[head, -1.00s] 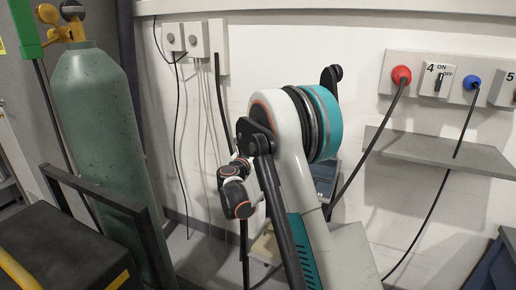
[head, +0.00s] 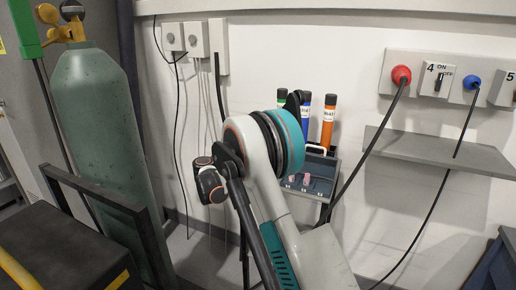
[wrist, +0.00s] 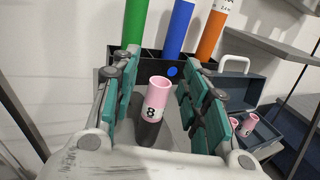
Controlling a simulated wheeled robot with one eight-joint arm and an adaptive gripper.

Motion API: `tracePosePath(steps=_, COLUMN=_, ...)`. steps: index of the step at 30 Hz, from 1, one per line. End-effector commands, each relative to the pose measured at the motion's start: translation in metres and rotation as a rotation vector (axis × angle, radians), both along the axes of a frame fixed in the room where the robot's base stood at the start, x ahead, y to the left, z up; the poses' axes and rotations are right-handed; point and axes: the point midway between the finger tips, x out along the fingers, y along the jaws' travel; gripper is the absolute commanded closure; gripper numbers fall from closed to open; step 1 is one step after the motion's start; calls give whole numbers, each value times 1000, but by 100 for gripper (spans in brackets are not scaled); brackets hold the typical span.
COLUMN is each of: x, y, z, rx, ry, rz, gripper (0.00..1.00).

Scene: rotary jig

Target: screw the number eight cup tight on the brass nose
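In the wrist view a pink cup marked 8 (wrist: 158,92) stands upright with its open mouth up, above a dark grey lower part (wrist: 149,131). I cannot tell whether that is part of the cup or a support. My gripper (wrist: 157,88) is open, with its teal-padded fingers on either side of the cup. Gaps show between the cup and both fingers. In the head view my arm hides the gripper and this cup. I see no brass nose in either view.
Green (wrist: 135,24), blue (wrist: 174,28) and orange (wrist: 213,32) tubes stand in a black rack (wrist: 150,60) just beyond the cup. To the right is a blue-grey toolbox (head: 323,178) with pink cups (wrist: 248,120) inside. A grey shelf (head: 440,150) and cables hang on the wall.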

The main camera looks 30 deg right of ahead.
Motion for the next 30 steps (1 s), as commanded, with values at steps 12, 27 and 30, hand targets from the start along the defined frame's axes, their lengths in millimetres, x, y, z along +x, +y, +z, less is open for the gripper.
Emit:
tracePosePath(steps=12, x=-5, y=17, z=0, rx=0, ry=0, rz=2, gripper=58)
tracePosePath(steps=27, x=-30, y=103, z=0, rx=0, ry=0, rz=2, gripper=58)
tracePosePath(steps=30, x=-33, y=111, z=0, rx=0, ry=0, rz=2, gripper=58)
